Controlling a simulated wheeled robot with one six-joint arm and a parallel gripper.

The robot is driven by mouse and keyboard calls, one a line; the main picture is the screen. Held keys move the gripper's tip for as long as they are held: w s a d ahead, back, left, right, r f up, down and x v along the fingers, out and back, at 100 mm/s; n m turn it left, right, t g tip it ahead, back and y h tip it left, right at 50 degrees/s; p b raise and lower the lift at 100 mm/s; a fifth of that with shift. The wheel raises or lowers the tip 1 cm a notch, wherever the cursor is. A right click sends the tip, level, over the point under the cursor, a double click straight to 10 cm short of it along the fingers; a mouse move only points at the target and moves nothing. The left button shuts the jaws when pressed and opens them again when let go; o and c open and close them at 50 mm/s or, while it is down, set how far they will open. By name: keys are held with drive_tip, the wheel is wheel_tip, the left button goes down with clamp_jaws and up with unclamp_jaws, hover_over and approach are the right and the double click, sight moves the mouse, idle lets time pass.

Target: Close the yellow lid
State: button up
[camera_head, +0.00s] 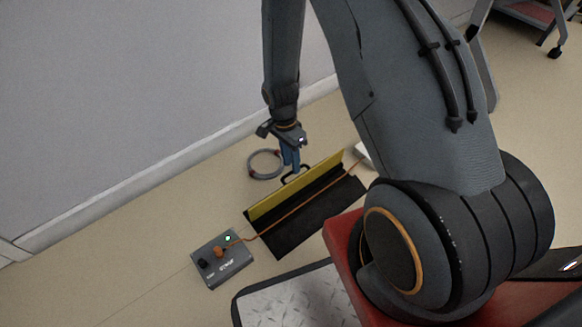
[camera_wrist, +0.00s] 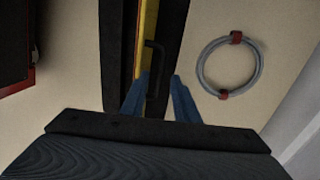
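The yellow lid (camera_head: 268,206) stands raised along the far side of a black cable channel (camera_head: 290,237) on the floor. A black handle (camera_head: 296,173) sits on the lid's upper edge. My gripper (camera_head: 290,160) has blue fingers and is just above the handle. In the wrist view my gripper (camera_wrist: 158,82) is open, its fingers apart on either side of the handle's lower end. I cannot tell whether either finger touches it.
An orange cable (camera_head: 296,208) lies along the channel and runs to a grey box (camera_head: 222,264) with a green light. A grey cable coil (camera_head: 252,165) lies beyond the lid, near the wall (camera_head: 120,100). Bare floor (camera_head: 110,255) lies left of the box.

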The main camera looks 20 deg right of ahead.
drive_tip(key=shift+s+f, duration=0.15)
drive_tip(key=shift+f, duration=0.75)
clamp_jaws()
